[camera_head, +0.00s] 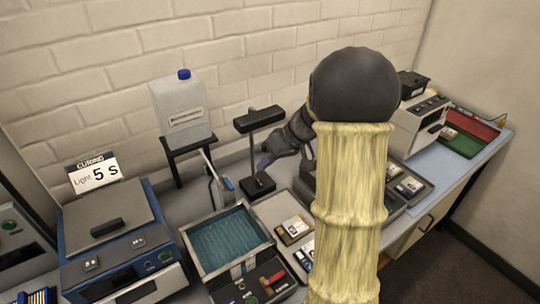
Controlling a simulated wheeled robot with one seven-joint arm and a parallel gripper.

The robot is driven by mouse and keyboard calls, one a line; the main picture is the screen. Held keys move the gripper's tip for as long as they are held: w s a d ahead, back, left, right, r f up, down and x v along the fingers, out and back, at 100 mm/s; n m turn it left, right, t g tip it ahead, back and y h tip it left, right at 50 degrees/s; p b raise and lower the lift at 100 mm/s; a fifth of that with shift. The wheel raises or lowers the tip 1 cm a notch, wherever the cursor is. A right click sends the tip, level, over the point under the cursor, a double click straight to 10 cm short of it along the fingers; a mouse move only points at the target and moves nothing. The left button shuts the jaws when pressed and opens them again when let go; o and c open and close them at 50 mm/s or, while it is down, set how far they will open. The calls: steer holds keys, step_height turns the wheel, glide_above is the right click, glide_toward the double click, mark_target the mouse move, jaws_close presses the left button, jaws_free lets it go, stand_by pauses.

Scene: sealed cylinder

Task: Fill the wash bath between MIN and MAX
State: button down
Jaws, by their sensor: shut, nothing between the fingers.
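The wash bath (184,240) is a metal-rimmed tank at the front centre, with teal liquid visible inside. A small pale label sits near its front edge; I cannot read MIN or MAX marks or judge the level against them. A white jug (180,112) with a blue cap stands on a dark stand behind the bath. A pale tube with a blue-tipped part (228,184) is between the jug and the bath. My gripper (264,161) is behind and right of the bath, near a black post stand, shut and empty. My own arm hides part of the bench.
A blue curing box (110,235) with a "Light 5 s" sign stands left of the bath. A black post stand (259,150) rises behind it. A control panel (255,288) is in front. Trays with small parts, a grey machine (418,125) and red and green trays lie right.

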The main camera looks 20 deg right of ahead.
mark_target(228, 183)
steer(key=a+f+p, duration=0.1)
steer(key=a, duration=0.1)
steer(key=a+f+p, duration=0.1)
steer(key=a, duration=0.1)
steer(key=a+f+p, duration=0.1)
steer(key=a+f, duration=0.1)
steer(key=a, duration=0.1)
steer(key=shift+w+f, duration=0.1)
steer(key=shift+w, duration=0.25)
steer(key=shift+f, duration=0.1)
steer(key=shift+d, duration=0.2)
